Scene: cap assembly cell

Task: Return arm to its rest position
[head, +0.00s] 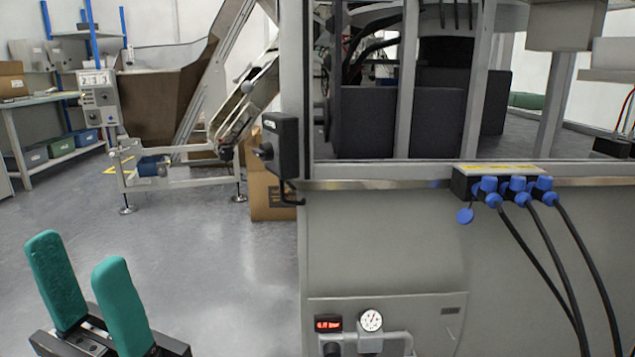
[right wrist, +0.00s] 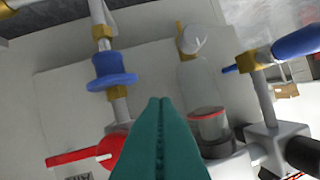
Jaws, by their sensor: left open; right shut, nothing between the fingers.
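My left gripper (head: 88,290) shows at the lower left of the head view, with two green fingers standing upright and a gap between them. It is open and empty, in front of bare grey floor. My right gripper (right wrist: 160,105) shows in the right wrist view, its green fingers pressed together with nothing between them. It is not seen in the head view. Behind it are a blue knob (right wrist: 111,72) on a pipe and a red lever (right wrist: 80,158); I cannot tell whether the fingers touch anything.
A large grey machine cabinet (head: 400,240) fills the right of the head view, with blue connectors (head: 517,187), black cables and a gauge (head: 370,320). A conveyor frame and a cardboard box (head: 268,190) stand behind. The floor (head: 200,250) at left is clear.

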